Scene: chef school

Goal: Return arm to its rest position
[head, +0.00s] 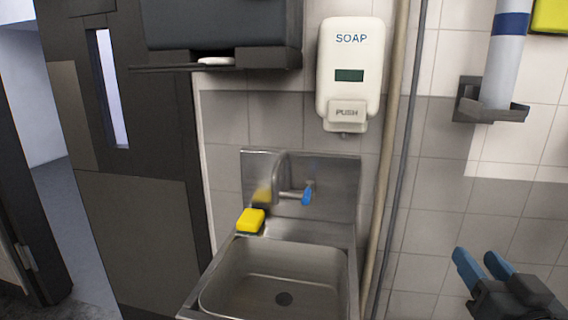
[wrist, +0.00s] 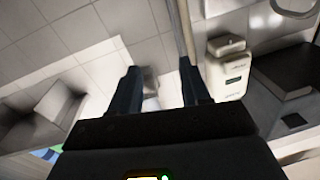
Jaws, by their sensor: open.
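My gripper (head: 482,268) is at the lower right of the head view, in front of the tiled wall and to the right of the sink. Its two blue fingers stand apart with nothing between them. In the wrist view the fingers of my gripper (wrist: 162,90) show dark and spread, with tiles and blurred wall fittings beyond them. Most of my arm is outside the head view.
A steel sink (head: 225,285) with a blue-handled tap (head: 307,193) and a yellow sponge (head: 250,220) stands in the middle. Above it hang a soap dispenser (head: 350,75) and a dark dispenser (head: 222,25). Pipes (head: 388,150) run down the wall. A dark door (head: 140,220) stands left.

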